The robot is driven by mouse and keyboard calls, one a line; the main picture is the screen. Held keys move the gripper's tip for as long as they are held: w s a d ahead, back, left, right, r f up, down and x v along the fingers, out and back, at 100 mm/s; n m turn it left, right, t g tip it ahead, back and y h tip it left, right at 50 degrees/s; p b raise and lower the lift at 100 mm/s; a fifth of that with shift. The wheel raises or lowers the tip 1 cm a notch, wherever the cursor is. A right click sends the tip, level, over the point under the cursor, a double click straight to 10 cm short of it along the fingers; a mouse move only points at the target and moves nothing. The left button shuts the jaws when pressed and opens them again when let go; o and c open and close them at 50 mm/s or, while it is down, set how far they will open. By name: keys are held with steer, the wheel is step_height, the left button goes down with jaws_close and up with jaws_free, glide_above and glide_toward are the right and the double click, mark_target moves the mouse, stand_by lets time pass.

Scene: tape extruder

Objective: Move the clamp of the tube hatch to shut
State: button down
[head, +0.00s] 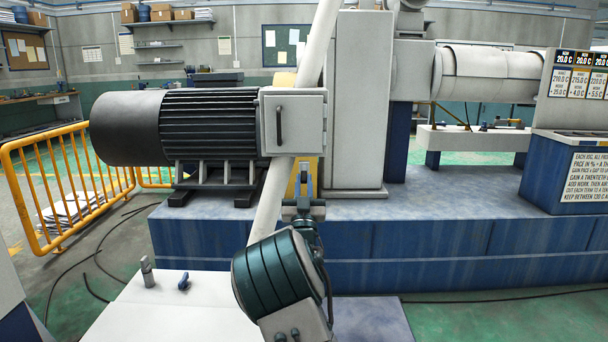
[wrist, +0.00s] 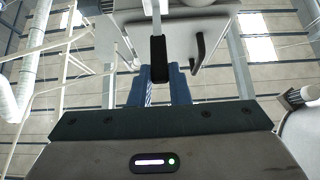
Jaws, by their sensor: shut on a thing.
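The clamp shows in the wrist view as a dark-gripped lever (wrist: 158,58) on a pale stem, pointing down between my blue fingers. My gripper (wrist: 165,88) is shut on this lever near its lower end. In the head view my gripper (head: 303,172) points up, just right of the slanted pale tube (head: 268,205) and below a pale box with a dark handle (head: 293,122). The lever cannot be made out clearly there. The pale box also shows in the wrist view (wrist: 218,30), with its curved dark handle right of the lever. The clamp's seat is hidden.
A large grey motor (head: 208,118) stands left of the box on the blue machine base (head: 430,250). A tall pale housing (head: 360,110) stands close on the right. A yellow railing (head: 65,180) is at the left. Green floor lies open at the lower right.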

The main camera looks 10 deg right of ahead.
steer(key=shift+w+f+b, duration=0.2)
steer(key=shift+f+b, duration=0.4)
steer(key=shift+f, duration=0.65)
steer(key=shift+w+d+f+b, duration=0.1)
steer(key=shift+w+f+b, duration=0.2)
steer(key=shift+f+b, duration=0.3)
steer(key=shift+w+d+f+b, duration=0.1)
steer(key=shift+w+f+b, duration=0.2)
steer(key=shift+f+b, duration=0.3)
steer(key=shift+w, duration=0.1)
steer(key=shift+w+d+f+b, duration=0.15)
steer(key=shift+w+f+b, duration=0.65)
steer(key=shift+f+b, duration=0.15)
